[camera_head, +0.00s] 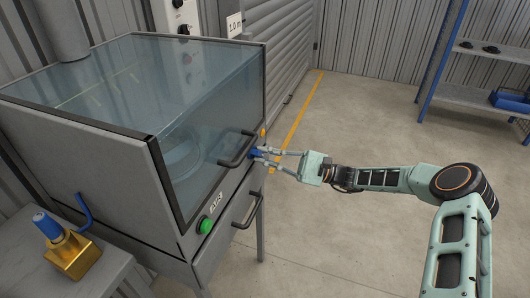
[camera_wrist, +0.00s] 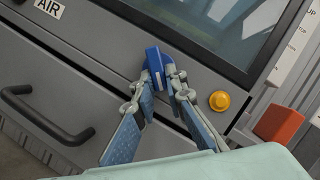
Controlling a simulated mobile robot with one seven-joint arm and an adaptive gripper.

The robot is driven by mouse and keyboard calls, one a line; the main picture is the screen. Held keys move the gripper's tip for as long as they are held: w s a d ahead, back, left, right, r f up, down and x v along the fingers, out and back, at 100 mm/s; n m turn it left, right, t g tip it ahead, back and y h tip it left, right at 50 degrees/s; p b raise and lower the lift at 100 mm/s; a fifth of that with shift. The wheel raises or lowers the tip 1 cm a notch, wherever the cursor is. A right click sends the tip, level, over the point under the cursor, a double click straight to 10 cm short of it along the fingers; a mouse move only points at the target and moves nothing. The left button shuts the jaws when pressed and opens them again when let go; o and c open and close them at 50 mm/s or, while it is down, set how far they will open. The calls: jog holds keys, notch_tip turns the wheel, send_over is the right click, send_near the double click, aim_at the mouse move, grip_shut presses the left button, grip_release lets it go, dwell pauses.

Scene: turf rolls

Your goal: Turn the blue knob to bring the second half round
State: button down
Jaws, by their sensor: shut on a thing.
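The blue knob (camera_wrist: 155,68) sits on the grey front panel of the cabinet, below the glass window, in the wrist view. A pale line shows on the knob's face. My gripper (camera_wrist: 163,88) is shut on the knob, with one finger on each side of it. In the head view my gripper (camera_head: 268,155) reaches the cabinet's front from the right, and only a small part of the knob (camera_head: 256,153) shows between the fingertips. A round turntable-like shape (camera_head: 182,158) shows dimly through the glass of the cabinet (camera_head: 95,155); its details are unclear.
An orange-yellow button (camera_wrist: 220,101) is right of the knob, with a red block (camera_wrist: 278,122) beyond. A black handle (camera_head: 237,150) and a green AIR button (camera_head: 206,225) are on the front. A gold bottle (camera_head: 72,256) stands on a side table. Floor at right is clear.

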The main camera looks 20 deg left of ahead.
jog(key=shift+s+f+m+t+y+p, duration=0.1)
jog(key=shift+s+m+t+y+p, duration=0.15)
jog(key=shift+m+t+p, duration=1.2)
jog(key=shift+s+f+m+t+y+b, duration=0.1)
jog(key=shift+s+m+t+y, duration=0.3)
jog(key=shift+m, duration=2.3)
jog(key=shift+f+m+t+y+p, duration=0.15)
jog(key=shift+m+t+p, duration=0.8)
jog(key=shift+m, duration=1.1)
jog(key=shift+m+t, duration=0.3)
jog(key=shift+t, duration=0.1)
jog(key=c, duration=2)
grip_release()
jog(key=shift+a, duration=0.1)
jog(key=shift+o, duration=0.2)
jog(key=v, duration=1.2)
